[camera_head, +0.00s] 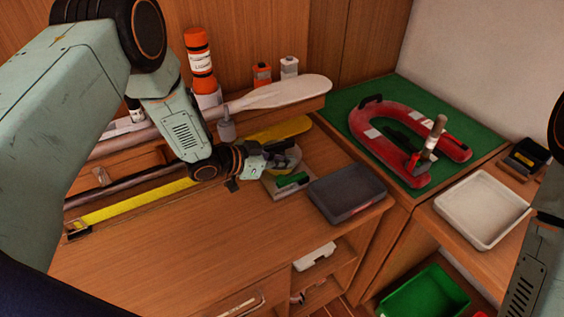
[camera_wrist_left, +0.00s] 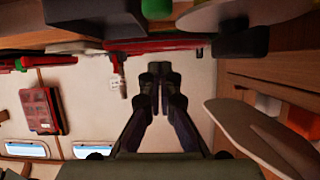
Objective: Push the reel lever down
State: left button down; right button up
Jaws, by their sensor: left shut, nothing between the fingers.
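The reel (camera_head: 285,160) is a pale disc on a small light base with a green part (camera_head: 292,180), on the wooden bench left of the dark grey tray. It also shows at the top of the left wrist view as a pale disc (camera_wrist_left: 235,12), with a green piece and a black block near it. I cannot tell for sure which part is the lever. My left gripper (camera_head: 283,163) is over the reel and partly hides it. In the left wrist view its fingers (camera_wrist_left: 160,72) are together and empty; contact with the reel cannot be told. My right gripper is out of view.
The dark grey tray (camera_head: 347,194) stands close right of the reel. A red horseshoe float (camera_head: 382,150) lies on a green mat. The front bench is clear.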

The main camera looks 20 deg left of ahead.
pick_arm(q)
jog(key=s+a+f+b, duration=0.1)
jog(key=s+a, duration=0.6)
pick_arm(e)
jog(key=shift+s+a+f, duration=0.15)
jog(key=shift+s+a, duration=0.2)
pick_arm(q)
jog(key=shift+w+d+f, duration=0.1)
jog(key=shift+w+f, duration=0.05)
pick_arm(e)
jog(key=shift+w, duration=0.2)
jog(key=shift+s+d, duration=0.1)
